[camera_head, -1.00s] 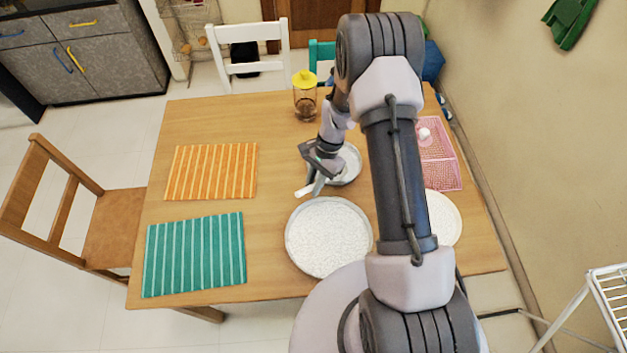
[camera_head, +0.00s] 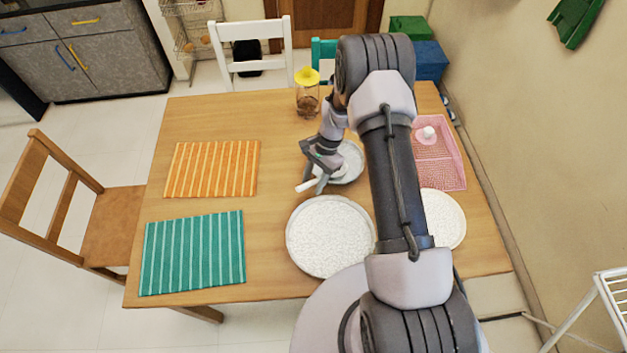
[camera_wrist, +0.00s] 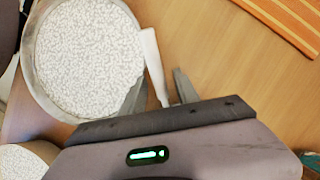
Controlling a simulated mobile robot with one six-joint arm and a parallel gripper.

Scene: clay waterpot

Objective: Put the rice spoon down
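The rice spoon (camera_wrist: 153,65) is white and slim. In the wrist view it lies beside the rim of a round plate with a speckled white surface (camera_wrist: 85,55), and its near end reaches between my two fingers. My gripper (camera_wrist: 160,88) has a finger on each side of the spoon, with a gap showing at the right finger. In the head view my gripper (camera_head: 314,172) is low over the table, and the spoon's white end (camera_head: 306,184) shows just behind the large plate (camera_head: 330,237). Whether the spoon touches the table is hard to tell.
A smaller round dish (camera_head: 352,160) sits right behind my gripper. A jar with a yellow lid (camera_head: 307,95), a pink basket (camera_head: 440,165) and another white plate (camera_head: 445,218) stand on the table. Orange (camera_head: 212,168) and green (camera_head: 193,253) striped mats lie left, with bare wood between.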

